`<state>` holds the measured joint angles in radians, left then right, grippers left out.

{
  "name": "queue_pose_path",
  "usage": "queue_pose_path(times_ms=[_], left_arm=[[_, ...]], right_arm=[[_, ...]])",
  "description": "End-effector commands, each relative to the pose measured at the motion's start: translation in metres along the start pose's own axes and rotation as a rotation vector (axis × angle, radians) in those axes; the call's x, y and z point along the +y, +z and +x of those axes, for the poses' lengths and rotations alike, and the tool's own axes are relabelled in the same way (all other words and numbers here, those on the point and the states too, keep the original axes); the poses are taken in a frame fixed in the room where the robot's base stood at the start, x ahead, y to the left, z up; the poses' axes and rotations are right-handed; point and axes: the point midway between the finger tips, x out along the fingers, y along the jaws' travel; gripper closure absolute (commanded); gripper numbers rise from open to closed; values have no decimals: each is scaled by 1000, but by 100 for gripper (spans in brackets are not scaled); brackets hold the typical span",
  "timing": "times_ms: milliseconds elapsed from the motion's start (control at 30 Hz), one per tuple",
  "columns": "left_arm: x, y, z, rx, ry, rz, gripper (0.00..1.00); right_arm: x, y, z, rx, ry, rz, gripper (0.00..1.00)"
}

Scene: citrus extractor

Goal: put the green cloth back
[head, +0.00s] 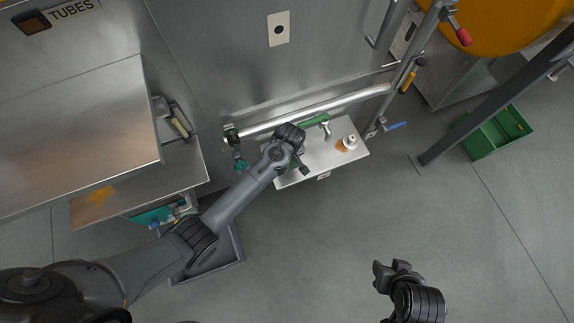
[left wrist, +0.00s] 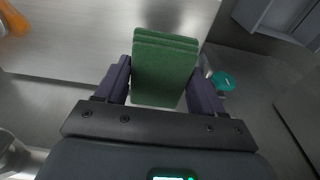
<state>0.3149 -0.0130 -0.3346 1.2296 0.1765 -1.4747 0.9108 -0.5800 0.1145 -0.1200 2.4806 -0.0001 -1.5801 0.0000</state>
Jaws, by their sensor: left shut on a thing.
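The green cloth (left wrist: 163,70) is a folded, layered pad, held between the two fingers of my left gripper (left wrist: 164,88) in the left wrist view. In the head view that gripper (head: 297,166) is over the left part of a small metal shelf (head: 319,160), and the arm and gripper hide most of the cloth. I cannot tell whether the cloth touches the shelf. My right gripper (head: 386,275) is at the bottom of the head view, over the floor and away from the shelf; its finger opening is unclear.
A green-handled tool (head: 314,120) lies at the shelf's back edge. A metal pipe (head: 315,109) runs behind the shelf. A teal knob (head: 240,166) is left of it. A green crate (head: 494,134) is right.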

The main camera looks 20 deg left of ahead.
Motion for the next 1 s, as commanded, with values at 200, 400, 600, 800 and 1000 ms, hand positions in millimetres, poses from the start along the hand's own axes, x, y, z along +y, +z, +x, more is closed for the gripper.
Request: queue_pose_path(times_ms=[200,400,600,800,1000], left_arm=[[0,3,28,0,1,0,65],[0,6,45,0,0,0,65],[0,8,65,0,1,0,65],[0,8,64,0,1,0,65],[0,8,67,0,1,0,65]], right_arm=[[0,5,16,0,0,0,57],[0,8,26,0,2,-2,57],[1,12,37,-2,6,-8,57],[1,12,36,-2,7,-9,57],[1,12,36,-2,7,-8,57]])
